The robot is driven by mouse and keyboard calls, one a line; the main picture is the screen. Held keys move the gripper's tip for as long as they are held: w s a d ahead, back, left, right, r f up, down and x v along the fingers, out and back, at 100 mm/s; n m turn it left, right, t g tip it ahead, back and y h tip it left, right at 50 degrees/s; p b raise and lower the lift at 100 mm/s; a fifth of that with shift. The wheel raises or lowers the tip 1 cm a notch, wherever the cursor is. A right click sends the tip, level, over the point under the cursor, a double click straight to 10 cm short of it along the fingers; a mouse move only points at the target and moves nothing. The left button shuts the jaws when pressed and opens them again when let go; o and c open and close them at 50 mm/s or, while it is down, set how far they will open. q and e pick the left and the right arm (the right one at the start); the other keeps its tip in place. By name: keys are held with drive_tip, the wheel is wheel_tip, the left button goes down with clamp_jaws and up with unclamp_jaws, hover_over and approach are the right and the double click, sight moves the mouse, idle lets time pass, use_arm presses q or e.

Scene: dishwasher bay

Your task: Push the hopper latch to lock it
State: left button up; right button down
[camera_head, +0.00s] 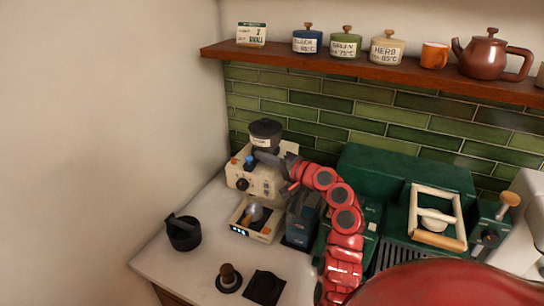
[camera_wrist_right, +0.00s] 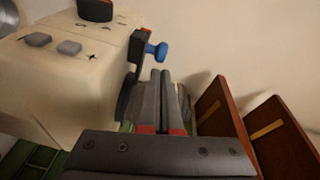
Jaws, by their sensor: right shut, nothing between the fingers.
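The cream grinder (camera_head: 255,178) stands at the back left of the counter, with a dark hopper (camera_head: 265,130) on top. The hopper latch has a blue knob (camera_head: 249,160) on the grinder's upper front. In the right wrist view the blue knob (camera_wrist_right: 157,50) sticks out from a dark bracket beside the cream body (camera_wrist_right: 70,80). My right gripper (camera_head: 264,156) is shut and empty, just below the hopper and close to the knob. In the wrist view its fingertips (camera_wrist_right: 160,76) lie just short of the knob; I cannot tell whether they touch. My left gripper is out of view.
A scale with a small cup (camera_head: 254,220) sits before the grinder. A dark blue box (camera_head: 302,218) and a green machine (camera_head: 385,180) stand to the right. A black pitcher (camera_head: 183,232) and a tamper (camera_head: 228,277) are on the counter. A wooden shelf (camera_head: 370,70) runs above.

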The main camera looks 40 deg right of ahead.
drive_tip(key=shift+a, duration=0.15)
drive_tip(key=shift+s+a+f, duration=0.1)
drive_tip(key=shift+s+a, duration=0.15)
drive_tip(key=shift+a, duration=0.45)
drive_tip(key=shift+s+a, duration=0.1)
drive_tip(key=shift+a, duration=0.05)
